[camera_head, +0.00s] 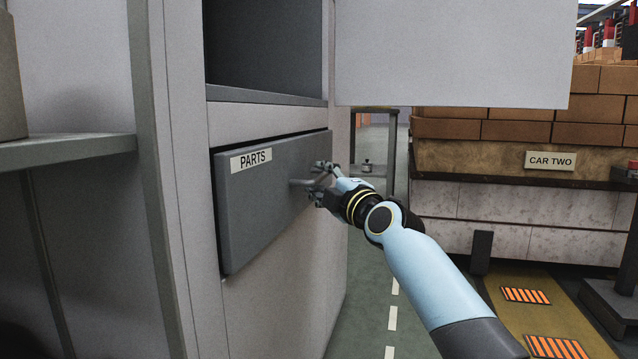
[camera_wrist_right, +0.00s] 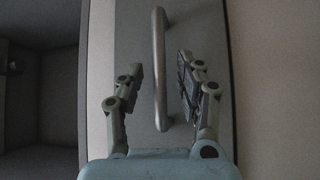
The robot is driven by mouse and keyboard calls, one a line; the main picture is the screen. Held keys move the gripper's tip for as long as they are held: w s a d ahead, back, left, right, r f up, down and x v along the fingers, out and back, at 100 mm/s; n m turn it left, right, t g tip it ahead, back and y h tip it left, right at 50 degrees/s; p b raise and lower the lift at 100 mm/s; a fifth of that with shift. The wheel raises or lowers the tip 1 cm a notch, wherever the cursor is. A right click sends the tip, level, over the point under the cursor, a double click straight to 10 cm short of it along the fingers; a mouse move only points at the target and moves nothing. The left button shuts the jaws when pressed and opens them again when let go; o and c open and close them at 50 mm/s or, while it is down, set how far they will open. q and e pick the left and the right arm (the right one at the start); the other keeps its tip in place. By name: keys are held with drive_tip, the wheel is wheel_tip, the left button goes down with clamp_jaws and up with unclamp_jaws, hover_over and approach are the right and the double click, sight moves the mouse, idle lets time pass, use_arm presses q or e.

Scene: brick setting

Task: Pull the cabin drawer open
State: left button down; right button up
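The cabin drawer (camera_head: 265,200) is a dark grey front with a PARTS label, set in a pale cabinet. It looks closed or nearly so; I cannot tell exactly. Its bar handle (camera_head: 300,183) sticks out near the right side. My right gripper (camera_head: 318,182) is at the handle, coming from the right. In the right wrist view, the handle (camera_wrist_right: 158,70) runs between the two spread fingers of the gripper (camera_wrist_right: 167,75). The fingers are open, with a gap to the bar on each side. My left gripper is out of view.
An open dark compartment (camera_head: 265,45) lies above the drawer, and a white panel (camera_head: 455,50) juts out to the right over my arm. A grey shelf (camera_head: 75,150) is at left. A brick-loaded car (camera_head: 520,150) labelled CAR TWO stands at right, with floor between.

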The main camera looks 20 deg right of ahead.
drive_tip(key=shift+w+a, duration=0.1)
drive_tip(key=shift+w, duration=0.45)
clamp_jaws()
